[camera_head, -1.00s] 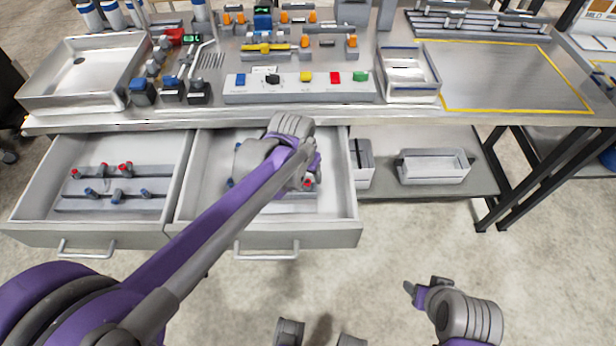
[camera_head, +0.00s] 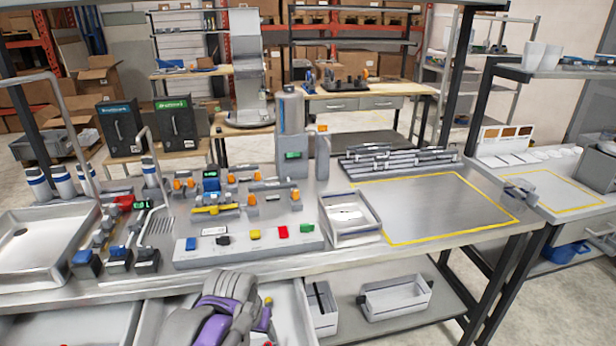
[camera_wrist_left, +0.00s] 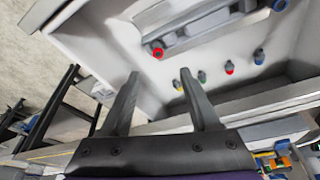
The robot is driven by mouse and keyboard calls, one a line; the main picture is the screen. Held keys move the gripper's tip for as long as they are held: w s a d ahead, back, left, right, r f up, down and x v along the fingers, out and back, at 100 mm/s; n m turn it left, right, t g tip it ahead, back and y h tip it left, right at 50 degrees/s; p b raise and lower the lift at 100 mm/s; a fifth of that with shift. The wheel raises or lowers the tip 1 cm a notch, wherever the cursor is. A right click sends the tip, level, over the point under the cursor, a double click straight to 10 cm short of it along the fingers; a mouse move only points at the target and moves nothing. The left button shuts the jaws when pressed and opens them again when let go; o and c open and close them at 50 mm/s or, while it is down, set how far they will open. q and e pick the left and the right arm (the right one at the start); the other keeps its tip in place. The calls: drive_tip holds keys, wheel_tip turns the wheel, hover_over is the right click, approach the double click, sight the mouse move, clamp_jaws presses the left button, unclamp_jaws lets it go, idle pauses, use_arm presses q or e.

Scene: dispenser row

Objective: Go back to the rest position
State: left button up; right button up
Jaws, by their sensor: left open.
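My left wrist and gripper (camera_head: 222,308) show at the bottom of the head view, over the open right-hand drawer (camera_head: 290,315). The fingertips are hidden there. In the left wrist view the two dark fingers of the left gripper (camera_wrist_left: 160,80) stand apart with nothing between them. Beyond them is the drawer interior (camera_wrist_left: 95,40), with a grey rack (camera_wrist_left: 200,30) and several small parts with coloured ends, such as a red one (camera_wrist_left: 229,68). The fingers look apart from these parts. My right gripper is out of view.
The workbench holds a white tray (camera_head: 40,265), a panel with coloured buttons (camera_head: 248,250), a white bin (camera_head: 350,238) and a yellow-outlined area (camera_head: 430,205). Another open drawer (camera_head: 65,325) is at the lower left. Bins such as this one (camera_head: 395,300) sit on the lower shelf.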

use_arm(q)
drive_tip(key=s+a+t+p, duration=0.1)
drive_tip(key=s+a+p, duration=0.1)
drive_tip(key=s, duration=0.6)
drive_tip(key=s+a+n+p, duration=0.1)
drive_tip(key=s+p, duration=0.3)
drive_tip(key=s, duration=0.4)
drive_tip(key=shift+s+a+r+t, duration=0.25)
drive_tip(key=shift+a+t, duration=0.15)
drive_tip(key=shift+a, duration=0.2)
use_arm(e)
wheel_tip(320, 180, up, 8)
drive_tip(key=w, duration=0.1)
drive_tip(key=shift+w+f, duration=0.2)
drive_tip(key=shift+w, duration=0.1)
use_arm(q)
drive_tip(key=shift+c, duration=0.8)
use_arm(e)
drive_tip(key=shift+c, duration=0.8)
use_arm(q)
drive_tip(key=shift+a, duration=0.1)
drive_tip(key=shift+c, duration=0.2)
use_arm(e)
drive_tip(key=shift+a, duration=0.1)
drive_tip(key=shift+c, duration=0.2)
